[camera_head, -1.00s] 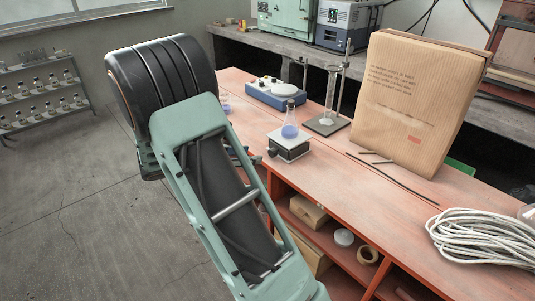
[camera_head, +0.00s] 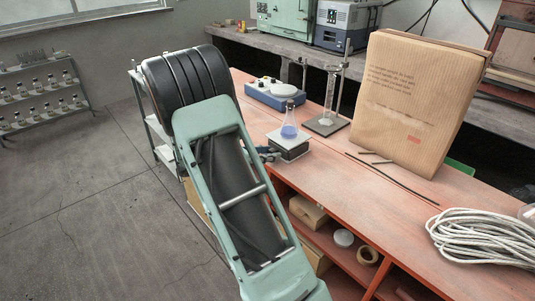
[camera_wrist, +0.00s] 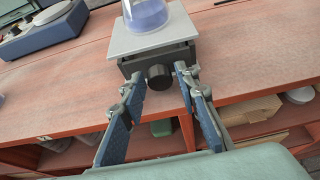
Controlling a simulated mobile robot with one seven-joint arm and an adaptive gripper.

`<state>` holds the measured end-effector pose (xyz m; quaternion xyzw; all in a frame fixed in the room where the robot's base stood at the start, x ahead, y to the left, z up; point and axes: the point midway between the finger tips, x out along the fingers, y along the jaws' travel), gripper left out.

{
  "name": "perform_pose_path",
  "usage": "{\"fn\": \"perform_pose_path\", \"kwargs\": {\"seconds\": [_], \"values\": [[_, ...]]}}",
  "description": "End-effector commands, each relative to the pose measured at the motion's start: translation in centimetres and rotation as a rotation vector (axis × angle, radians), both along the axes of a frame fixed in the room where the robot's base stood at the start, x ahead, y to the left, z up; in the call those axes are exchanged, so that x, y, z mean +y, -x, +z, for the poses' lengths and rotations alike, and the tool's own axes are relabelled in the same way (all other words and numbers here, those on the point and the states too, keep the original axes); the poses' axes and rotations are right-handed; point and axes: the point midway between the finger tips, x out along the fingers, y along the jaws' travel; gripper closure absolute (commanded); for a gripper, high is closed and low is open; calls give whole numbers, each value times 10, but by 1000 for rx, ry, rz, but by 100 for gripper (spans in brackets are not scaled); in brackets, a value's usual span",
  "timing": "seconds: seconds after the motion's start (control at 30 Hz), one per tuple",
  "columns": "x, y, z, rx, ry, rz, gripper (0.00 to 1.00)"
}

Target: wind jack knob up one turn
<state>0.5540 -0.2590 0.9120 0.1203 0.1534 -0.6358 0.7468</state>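The lab jack (camera_head: 289,147) stands near the front edge of the orange bench, with a light flat top plate. A conical flask of blue liquid (camera_head: 289,124) stands on the plate; its lower part also shows in the wrist view (camera_wrist: 146,14). The jack's round black knob (camera_wrist: 159,76) faces my gripper in the wrist view. My gripper (camera_wrist: 158,84) is open, with one blue-padded finger on each side of the knob and gaps showing to both. In the head view my arm hides most of the gripper; a dark part of it shows just left of the jack.
A blue stirrer (camera_head: 275,93) and a stand with a glass cylinder (camera_head: 327,124) are behind the jack. Open shelves are below the benchtop.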

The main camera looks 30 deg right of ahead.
Motion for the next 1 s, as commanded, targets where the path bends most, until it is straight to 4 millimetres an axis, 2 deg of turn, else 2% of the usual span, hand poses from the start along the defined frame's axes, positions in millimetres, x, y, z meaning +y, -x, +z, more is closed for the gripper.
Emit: {"fn": "perform_pose_path", "kwargs": {"seconds": [0.03,0.23,0.43,0.63,1.0], "values": [[0,0,0,0,0,0,79],[0,0,0,0,0,0,100],[0,0,-3,-30,-4,0,100],[0,1,-6,-154,-24,1,100],[0,2,0,-276,-45,0,100]]}}
